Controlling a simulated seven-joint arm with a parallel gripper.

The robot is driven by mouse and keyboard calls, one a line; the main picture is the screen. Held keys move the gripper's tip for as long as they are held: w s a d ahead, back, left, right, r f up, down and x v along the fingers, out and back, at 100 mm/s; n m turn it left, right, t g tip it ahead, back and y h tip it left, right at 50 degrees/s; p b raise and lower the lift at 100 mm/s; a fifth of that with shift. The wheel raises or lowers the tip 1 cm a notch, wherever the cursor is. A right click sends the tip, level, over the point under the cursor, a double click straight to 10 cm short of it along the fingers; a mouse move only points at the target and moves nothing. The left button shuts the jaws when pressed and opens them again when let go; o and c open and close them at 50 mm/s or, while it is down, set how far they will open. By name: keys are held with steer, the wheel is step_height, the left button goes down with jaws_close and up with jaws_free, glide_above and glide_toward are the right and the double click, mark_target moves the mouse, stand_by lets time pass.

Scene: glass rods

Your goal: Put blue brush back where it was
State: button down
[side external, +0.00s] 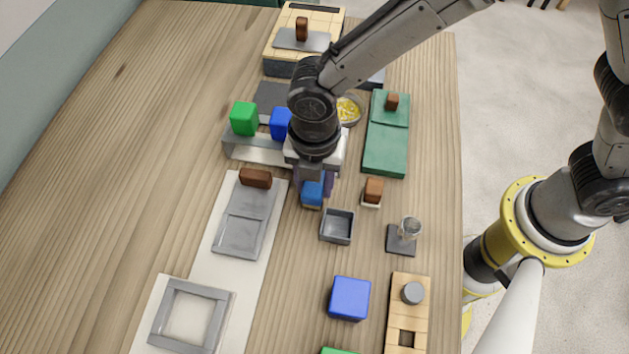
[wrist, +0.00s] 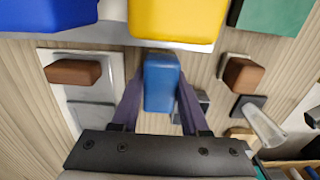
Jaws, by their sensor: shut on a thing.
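The blue brush (side external: 313,189) has a blue body with a pale tan underside. It is upright between the fingers of my gripper (side external: 315,178), left of a brown-topped brush. In the wrist view the blue brush (wrist: 161,82) sits between the two purple-grey fingers of my gripper (wrist: 160,95), which is shut on it. The brush is low over the wooden table, in front of the grey shelf. I cannot tell whether its underside touches the table.
The shelf (side external: 255,153) carries green (side external: 243,118) and blue (side external: 281,124) blocks; a yellow block (wrist: 178,18) shows in the wrist view. Nearby are the brown-topped brush (side external: 373,190), a grey open box (side external: 337,227), a glass (side external: 409,229) and a brown-handled sliding panel (side external: 246,215).

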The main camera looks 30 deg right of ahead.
steer(key=shift+f, duration=0.35)
steer(key=shift+f, duration=0.15)
steer(key=shift+c, duration=2.1)
jaws_free()
step_height(320, 180, up, 12)
steer(key=shift+f, duration=0.25)
steer(key=shift+r, duration=0.45)
